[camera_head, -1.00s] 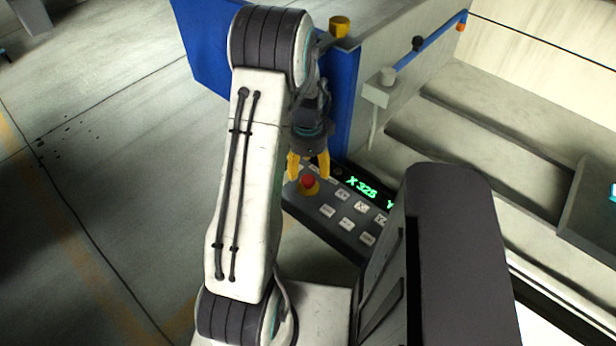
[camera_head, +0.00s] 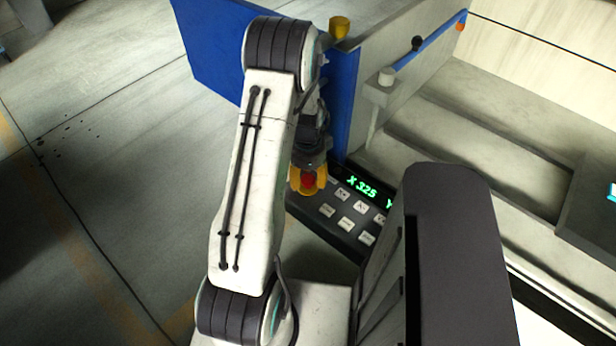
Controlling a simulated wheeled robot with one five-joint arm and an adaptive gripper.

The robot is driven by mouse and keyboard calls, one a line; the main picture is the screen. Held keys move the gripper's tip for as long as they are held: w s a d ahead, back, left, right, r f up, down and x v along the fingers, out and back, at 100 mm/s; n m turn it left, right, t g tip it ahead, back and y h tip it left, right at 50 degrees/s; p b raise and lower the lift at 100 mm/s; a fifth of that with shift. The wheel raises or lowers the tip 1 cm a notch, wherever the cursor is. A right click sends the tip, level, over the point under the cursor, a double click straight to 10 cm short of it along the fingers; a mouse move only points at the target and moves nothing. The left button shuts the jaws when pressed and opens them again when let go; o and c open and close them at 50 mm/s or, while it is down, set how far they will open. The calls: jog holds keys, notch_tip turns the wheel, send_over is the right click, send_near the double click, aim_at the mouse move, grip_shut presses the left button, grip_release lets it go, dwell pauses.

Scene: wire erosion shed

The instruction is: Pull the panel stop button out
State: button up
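The panel stop button (camera_head: 308,180) is a red knob with a yellow surround at the left end of the dark control panel (camera_head: 318,222). My gripper (camera_head: 308,185) has yellow fingers, and it is down at the button from above. One finger is on each side of the red knob, which shows between them. The fingers look spread, about as wide as the button's surround. Whether they touch the knob is too small to tell. The fingers hide most of the yellow surround.
The panel carries a green display (camera_head: 361,187) and several pale keys (camera_head: 346,223) right of the button. A blue panel (camera_head: 212,52) and a grey tank wall (camera_head: 400,40) stand behind. A blue bar (camera_head: 432,47) runs along the wall. Open floor lies left.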

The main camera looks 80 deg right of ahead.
aim_at(308, 178)
grip_shut()
jog(key=shift+r, duration=0.6)
jog(key=shift+o, duration=1.4)
grip_release()
notch_tip(308, 178, up, 12)
dwell(0.3)
